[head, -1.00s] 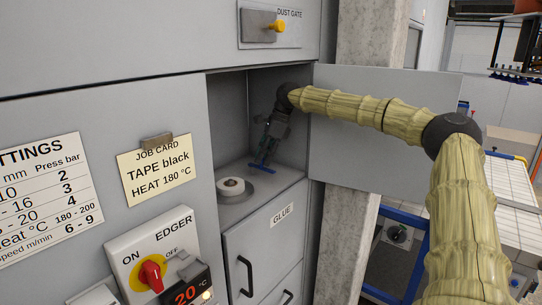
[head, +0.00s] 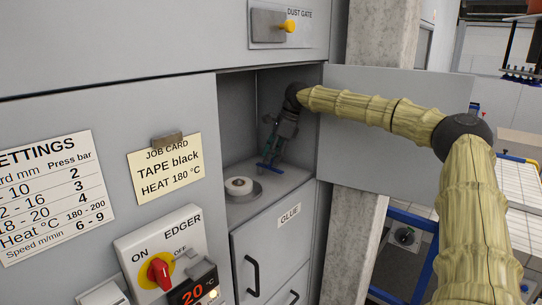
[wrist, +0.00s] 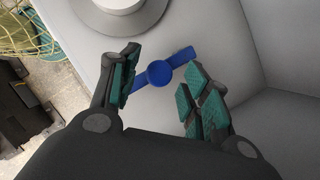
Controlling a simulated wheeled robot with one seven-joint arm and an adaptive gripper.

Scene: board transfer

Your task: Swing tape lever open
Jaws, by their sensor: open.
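The blue tape lever (wrist: 160,73) shows in the wrist view, a flat bar with a round hub in its middle. In the head view the lever (head: 270,168) is at the back of the open compartment, right of the tape roll. My gripper (wrist: 158,90) is open, and in the wrist view its two green-padded fingers stand on either side of the hub. I cannot tell whether either finger touches the lever. In the head view my gripper (head: 271,152) reaches down inside the compartment.
The compartment door (head: 400,140) stands open to the right, behind my arm. The compartment's side wall (wrist: 285,40) is close to my gripper. A job card (head: 166,165) reads TAPE black. The edger switch (head: 160,271) is at lower left.

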